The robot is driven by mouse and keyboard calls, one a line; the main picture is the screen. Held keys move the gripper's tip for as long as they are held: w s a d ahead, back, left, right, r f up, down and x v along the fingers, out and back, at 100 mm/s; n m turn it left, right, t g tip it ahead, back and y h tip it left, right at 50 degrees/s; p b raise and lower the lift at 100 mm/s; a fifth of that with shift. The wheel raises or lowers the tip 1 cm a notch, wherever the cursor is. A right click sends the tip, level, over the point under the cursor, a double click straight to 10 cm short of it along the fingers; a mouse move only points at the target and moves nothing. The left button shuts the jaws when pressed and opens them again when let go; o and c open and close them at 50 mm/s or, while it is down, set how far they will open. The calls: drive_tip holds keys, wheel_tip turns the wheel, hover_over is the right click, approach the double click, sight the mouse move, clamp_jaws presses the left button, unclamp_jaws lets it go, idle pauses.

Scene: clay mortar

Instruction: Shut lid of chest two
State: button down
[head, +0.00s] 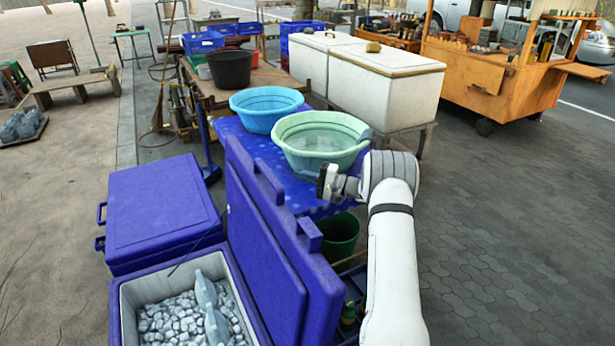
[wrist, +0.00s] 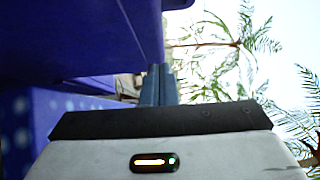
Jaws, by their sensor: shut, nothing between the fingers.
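An open blue chest (head: 255,302) stands at the front, with a pale lining and grey-white stones and two grey fish shapes inside. Its thick blue lid (head: 262,262) stands raised along the chest's right side. My gripper (head: 325,182) is on the right of the raised lid, near its upper far edge; contact cannot be told. In the wrist view the shut fingers (wrist: 158,85) are beside a large blue surface (wrist: 85,38), likely the lid, with nothing held. A second blue chest (head: 160,210) behind the open one has its lid down.
A blue-covered table (head: 243,142) behind the lid bears a blue basin (head: 262,118) and a green basin (head: 335,165) close to my gripper. A dark green bucket (head: 340,236) stands below. White chests (head: 385,95) are farther back. Paving at the right is clear.

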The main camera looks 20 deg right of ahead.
drive_tip(key=w+a+p, duration=0.2)
drive_tip(key=a, duration=0.6)
drive_tip(key=shift+r, duration=0.45)
